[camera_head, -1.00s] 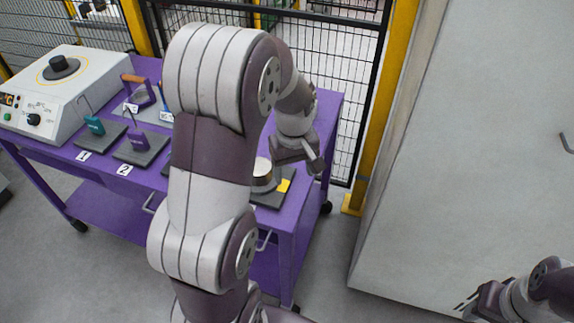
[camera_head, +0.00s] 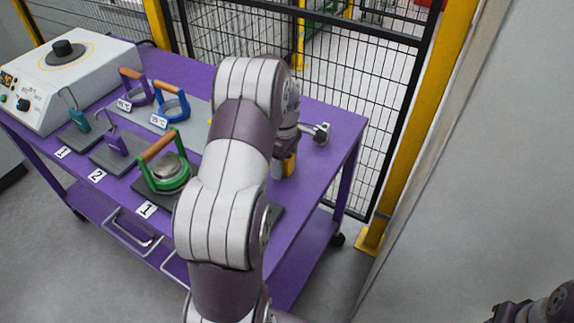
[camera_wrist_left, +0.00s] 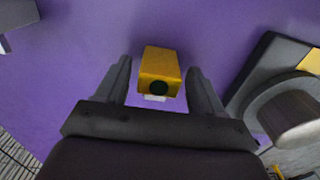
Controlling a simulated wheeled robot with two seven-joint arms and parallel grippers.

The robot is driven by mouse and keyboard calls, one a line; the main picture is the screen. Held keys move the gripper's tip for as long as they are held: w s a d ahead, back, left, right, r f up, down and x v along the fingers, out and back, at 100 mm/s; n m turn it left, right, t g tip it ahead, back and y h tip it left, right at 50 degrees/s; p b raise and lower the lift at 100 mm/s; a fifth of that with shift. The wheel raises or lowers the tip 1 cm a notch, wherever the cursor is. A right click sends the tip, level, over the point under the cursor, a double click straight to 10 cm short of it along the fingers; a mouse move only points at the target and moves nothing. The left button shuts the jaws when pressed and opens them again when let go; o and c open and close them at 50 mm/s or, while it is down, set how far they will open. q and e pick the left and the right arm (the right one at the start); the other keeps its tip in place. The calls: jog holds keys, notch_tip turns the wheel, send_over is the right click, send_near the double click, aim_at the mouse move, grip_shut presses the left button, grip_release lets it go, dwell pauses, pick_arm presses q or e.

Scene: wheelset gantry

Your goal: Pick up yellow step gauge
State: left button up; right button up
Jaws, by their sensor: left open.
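The yellow step gauge (camera_wrist_left: 160,66) is a small yellow block with a dark round hole in its near end, over the purple tabletop in the left wrist view. My left gripper (camera_wrist_left: 160,85) is open, with one finger on each side of it and visible gaps between.
A dark plate with a metal cylinder (camera_wrist_left: 299,117) lies right of the gripper in the left wrist view. The purple table (camera_head: 325,150) also bears a green holder (camera_head: 168,172), a blue holder (camera_head: 172,104) and a white heater (camera_head: 75,82). A black mesh fence (camera_head: 340,80) stands behind.

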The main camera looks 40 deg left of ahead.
pick_arm(q)
jog(key=shift+w+f, duration=0.2)
jog(key=shift+w, duration=0.05)
jog(key=shift+s, duration=0.1)
jog(key=c, duration=1.1)
jog(key=shift+r, duration=0.1)
